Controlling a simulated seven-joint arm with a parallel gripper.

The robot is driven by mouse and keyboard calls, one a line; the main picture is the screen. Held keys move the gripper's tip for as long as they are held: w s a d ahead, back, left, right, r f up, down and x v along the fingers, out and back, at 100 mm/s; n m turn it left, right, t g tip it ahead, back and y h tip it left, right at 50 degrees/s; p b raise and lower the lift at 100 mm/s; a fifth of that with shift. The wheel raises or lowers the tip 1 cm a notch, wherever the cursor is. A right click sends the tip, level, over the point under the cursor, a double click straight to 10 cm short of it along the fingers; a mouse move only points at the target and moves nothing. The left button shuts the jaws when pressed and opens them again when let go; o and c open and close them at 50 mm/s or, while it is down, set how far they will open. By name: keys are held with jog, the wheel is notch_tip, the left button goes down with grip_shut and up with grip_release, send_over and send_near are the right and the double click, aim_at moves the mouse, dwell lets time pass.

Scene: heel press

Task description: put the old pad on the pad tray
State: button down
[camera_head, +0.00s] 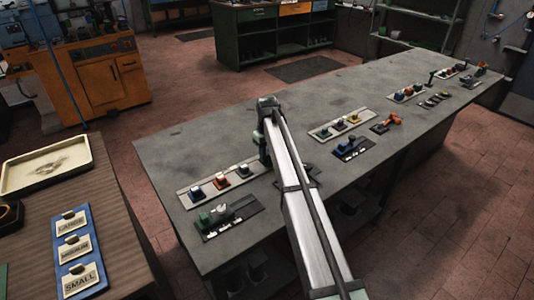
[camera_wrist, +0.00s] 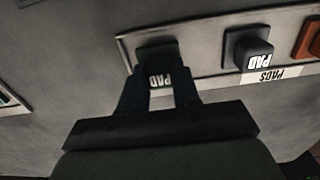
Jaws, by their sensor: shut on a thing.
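My gripper (camera_wrist: 158,88) is shut on a dark pad (camera_wrist: 160,66) with white PAD lettering, held between its two fingers. In the wrist view the pad is over or on the left end of a grey tray strip labelled PADS, the pad tray (camera_wrist: 203,55). I cannot tell whether it touches the tray. A dark blue-grey pad (camera_wrist: 246,46) and an orange pad (camera_wrist: 312,40) sit on the same tray to its right. In the head view my gripper (camera_head: 264,155) is at the right end of the near-left pad tray (camera_head: 207,198); the held pad is hidden there.
The long grey bench (camera_head: 190,145) carries further trays of coloured pads towards the right. A dark holder with a green piece (camera_head: 222,216) lies in front of the near tray. A wooden table (camera_head: 110,225) at left has a cream tray and a blue size board. The bench behind the trays is clear.

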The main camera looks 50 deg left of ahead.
jog(key=shift+f, duration=0.25)
jog(key=c, duration=0.7)
grip_release()
jog(key=shift+c, duration=0.2)
notch_tip(320, 180, up, 14)
jog(key=shift+f, duration=0.1)
